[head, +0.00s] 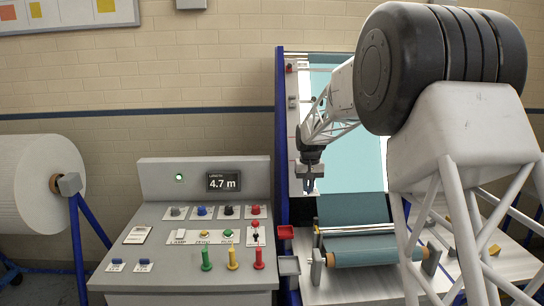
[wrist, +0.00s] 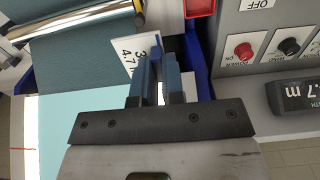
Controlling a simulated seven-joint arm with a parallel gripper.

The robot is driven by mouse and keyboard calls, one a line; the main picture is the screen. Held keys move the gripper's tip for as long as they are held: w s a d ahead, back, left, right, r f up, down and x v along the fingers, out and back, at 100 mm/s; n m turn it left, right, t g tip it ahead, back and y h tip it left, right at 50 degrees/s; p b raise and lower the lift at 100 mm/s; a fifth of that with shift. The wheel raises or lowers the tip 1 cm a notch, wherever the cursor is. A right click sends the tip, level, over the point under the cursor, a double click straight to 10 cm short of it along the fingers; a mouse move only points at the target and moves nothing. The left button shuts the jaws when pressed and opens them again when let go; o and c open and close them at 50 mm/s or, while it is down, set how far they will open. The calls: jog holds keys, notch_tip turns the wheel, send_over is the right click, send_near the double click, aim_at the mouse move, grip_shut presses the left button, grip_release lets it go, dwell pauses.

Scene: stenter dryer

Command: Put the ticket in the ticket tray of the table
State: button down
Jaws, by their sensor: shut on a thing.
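The ticket (wrist: 127,50) is a white card with dark print, "4.7" partly readable, in the wrist view. My gripper (wrist: 157,58) is shut on it with its blue fingers, and the fingers hide part of the card. In the head view my gripper (head: 308,186) hangs in front of the upright machine panel, above the table; the ticket is too small to make out there. I cannot tell which is the ticket tray.
A control desk (head: 190,240) with knobs, levers and a "4.7 m" display (head: 223,182) stands to the left. A teal fabric roll (head: 372,252) and a metal bar lie on the table right of the trays. A blue upright frame (head: 281,130) borders the machine.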

jog(key=shift+d, duration=0.1)
jog(key=w+d+f, duration=0.1)
jog(key=w+d, duration=0.2)
jog(key=d, duration=0.9)
jog(key=w+d+f, duration=0.1)
jog(key=w+d, duration=0.2)
jog(key=d, duration=0.9)
jog(key=w+d+f, duration=0.2)
jog(key=w+d, duration=0.2)
jog(key=d, duration=0.8)
jog(key=s+d+f, duration=0.2)
jog(key=d+f, duration=0.1)
jog(key=d, duration=0.8)
jog(key=s+d+f, duration=0.2)
jog(key=d+f, duration=0.2)
jog(key=d, duration=0.7)
jog(key=s+d+f, duration=0.1)
jog(key=d+f, duration=0.3)
jog(key=d, duration=0.8)
jog(key=shift+s+f, duration=0.2)
jog(key=shift+s, duration=0.2)
jog(key=shift+d, duration=0.1)
jog(key=shift+f, duration=3.15)
